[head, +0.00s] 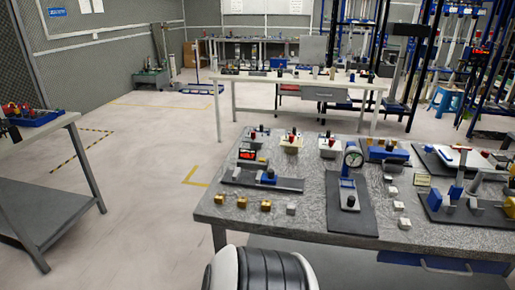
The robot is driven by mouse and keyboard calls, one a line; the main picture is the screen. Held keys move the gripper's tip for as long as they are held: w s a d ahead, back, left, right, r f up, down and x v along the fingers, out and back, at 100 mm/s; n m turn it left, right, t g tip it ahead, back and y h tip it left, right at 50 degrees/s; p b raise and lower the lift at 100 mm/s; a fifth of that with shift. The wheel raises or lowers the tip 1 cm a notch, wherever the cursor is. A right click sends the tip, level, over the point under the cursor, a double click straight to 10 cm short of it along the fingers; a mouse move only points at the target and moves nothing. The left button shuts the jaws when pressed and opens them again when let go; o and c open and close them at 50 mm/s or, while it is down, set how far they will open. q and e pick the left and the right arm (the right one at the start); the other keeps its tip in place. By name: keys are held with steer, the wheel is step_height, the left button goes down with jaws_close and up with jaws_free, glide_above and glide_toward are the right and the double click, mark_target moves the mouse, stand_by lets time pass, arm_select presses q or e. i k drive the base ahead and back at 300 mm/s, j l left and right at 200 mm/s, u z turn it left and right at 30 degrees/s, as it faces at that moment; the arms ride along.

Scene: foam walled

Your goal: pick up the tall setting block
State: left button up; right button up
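Several small metal blocks sit on the near grey table (300,228). Along the front left edge are brass-coloured blocks (266,205) and a silver block (291,208). A column of silver blocks (404,222) stands right of the dial gauge stand (349,180). The blocks are too small in the picture to tell which is the tall setting block. Neither of my grippers is in the head view.
A digital-readout device (262,172) stands at the table's left on a dark mat. Fixtures on mats (465,198) crowd the right side. Another table (50,128) stands at left, a white bench (300,78) behind. Open floor (145,190) lies between.

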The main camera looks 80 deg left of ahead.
mark_target(291, 208)
steer(key=u, duration=2.85)
